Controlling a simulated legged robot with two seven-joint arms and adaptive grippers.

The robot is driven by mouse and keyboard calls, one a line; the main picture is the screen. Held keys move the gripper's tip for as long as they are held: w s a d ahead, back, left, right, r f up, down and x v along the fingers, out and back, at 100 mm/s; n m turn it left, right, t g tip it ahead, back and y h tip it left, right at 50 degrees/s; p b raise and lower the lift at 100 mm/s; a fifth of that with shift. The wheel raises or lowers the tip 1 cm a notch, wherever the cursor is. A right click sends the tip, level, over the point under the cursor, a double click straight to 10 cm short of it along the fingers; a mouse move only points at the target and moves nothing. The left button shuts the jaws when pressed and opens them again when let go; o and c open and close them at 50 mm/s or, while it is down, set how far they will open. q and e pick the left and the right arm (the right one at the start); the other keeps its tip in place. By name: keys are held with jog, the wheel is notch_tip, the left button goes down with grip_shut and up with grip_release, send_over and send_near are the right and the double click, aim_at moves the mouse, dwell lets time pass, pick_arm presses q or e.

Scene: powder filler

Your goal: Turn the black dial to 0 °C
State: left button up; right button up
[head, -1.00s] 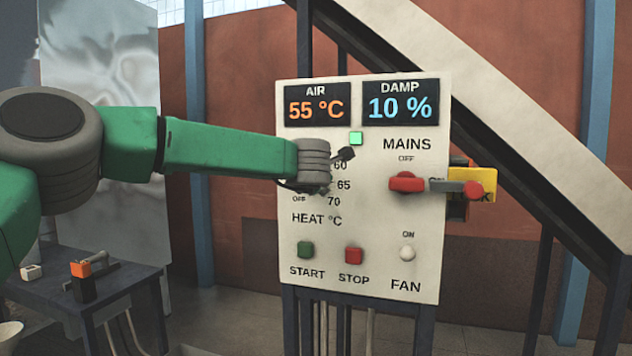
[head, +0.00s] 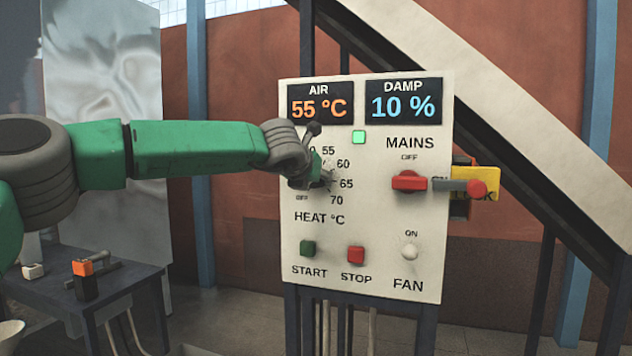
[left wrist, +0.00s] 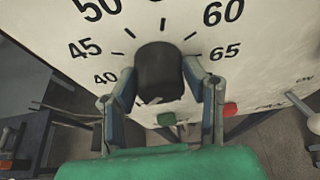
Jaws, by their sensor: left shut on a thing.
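The black dial (left wrist: 160,72) sits on the white panel with a ring of numbers around it; 40, 45, 50, 60 and 65 show in the left wrist view. My left gripper (left wrist: 166,88) has one finger on each side of the dial and is shut on it. A pale mark shows low on the dial, but I cannot tell its exact setting. In the head view my left gripper (head: 318,176) hides most of the dial, above the HEAT °C label. The AIR display (head: 319,103) reads 55 °C. My right gripper is not in view.
The panel (head: 375,270) also carries a green START button (head: 308,248), a red STOP button (head: 356,254), a white FAN switch (head: 409,251) and a red MAINS switch (head: 408,181). A dark table (head: 125,280) stands at lower left. The space before the panel's right half is clear.

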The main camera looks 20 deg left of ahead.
pick_arm(q)
jog(key=shift+f, duration=0.5)
jog(key=o, duration=1.1)
jog(key=shift+o, duration=0.2)
jog(key=shift+w, duration=0.15)
jog(key=shift+s+a+r, duration=0.1)
jog(key=shift+s+r, duration=0.4)
jog(key=v, duration=1)
jog(key=shift+s+a, duration=0.2)
jog(key=shift+s, duration=0.1)
